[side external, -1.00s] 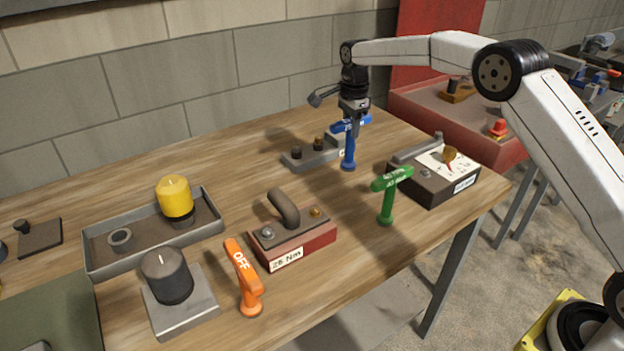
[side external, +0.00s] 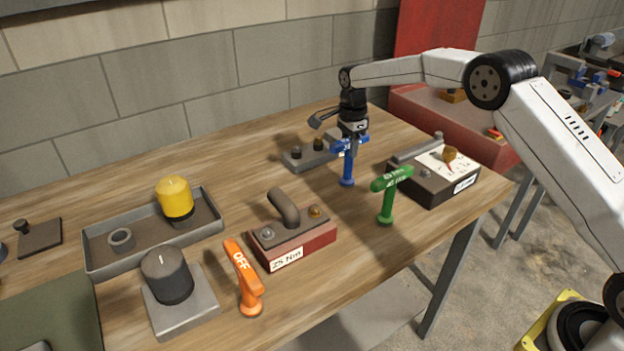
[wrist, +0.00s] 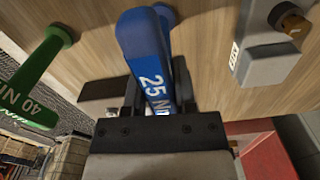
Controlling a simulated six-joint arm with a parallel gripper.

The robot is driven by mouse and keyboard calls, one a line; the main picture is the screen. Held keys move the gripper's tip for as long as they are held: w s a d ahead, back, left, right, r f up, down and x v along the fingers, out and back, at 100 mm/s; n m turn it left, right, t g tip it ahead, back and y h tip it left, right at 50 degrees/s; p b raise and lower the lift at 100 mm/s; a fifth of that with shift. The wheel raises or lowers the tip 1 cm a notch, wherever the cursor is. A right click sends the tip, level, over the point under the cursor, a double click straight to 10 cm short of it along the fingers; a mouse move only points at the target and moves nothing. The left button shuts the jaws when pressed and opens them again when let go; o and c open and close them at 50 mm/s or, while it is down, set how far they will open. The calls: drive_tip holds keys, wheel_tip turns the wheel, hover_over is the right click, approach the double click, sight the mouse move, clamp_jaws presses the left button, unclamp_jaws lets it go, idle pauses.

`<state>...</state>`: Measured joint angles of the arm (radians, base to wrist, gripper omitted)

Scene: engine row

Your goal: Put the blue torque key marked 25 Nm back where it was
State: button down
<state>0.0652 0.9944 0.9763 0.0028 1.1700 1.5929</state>
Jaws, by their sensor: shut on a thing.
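The blue torque key (side external: 347,168) is T-shaped and upright, with its crossbar at the top. In the wrist view the blue key (wrist: 145,45) shows the mark "25 Nm". My gripper (side external: 350,146) is shut on its crossbar from above. The key's foot is at or just above the table; I cannot tell whether it touches. A red block labelled 25 Nm (side external: 292,244) with a dark curved handle stands left of the key and nearer the camera. The green key (side external: 388,196), marked 40 Nm in the wrist view (wrist: 36,85), stands to the right of the blue one.
A grey block with knobs (side external: 311,157) is behind the blue key. A dark box with a dial (side external: 430,184) stands at the right. An orange OFF key (side external: 245,280), a grey tray (side external: 98,263) with a yellow cylinder (side external: 174,196), and a dark cylinder (side external: 166,274) are at the left.

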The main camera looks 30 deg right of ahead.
drive_tip(key=shift+c, duration=2)
unclamp_jaws()
drive_tip(key=shift+f, duration=0.15)
wheel_tip(320, 180, up, 12)
drive_tip(key=shift+r, duration=0.2)
drive_tip(key=s+a+f+n+t, duration=0.1)
drive_tip(key=s+f+n, duration=0.2)
drive_tip(key=s+n, duration=0.3)
drive_tip(key=s+a+f+n, duration=0.1)
drive_tip(key=s+f+n, duration=0.3)
drive_tip(key=s, duration=1.1)
drive_tip(key=s+a+f+n+t, duration=0.1)
drive_tip(key=s+f+n, duration=0.3)
drive_tip(key=s+n, duration=0.5)
drive_tip(key=s+a, duration=0.1)
drive_tip(key=s, duration=0.1)
drive_tip(key=shift+s+t, duration=0.3)
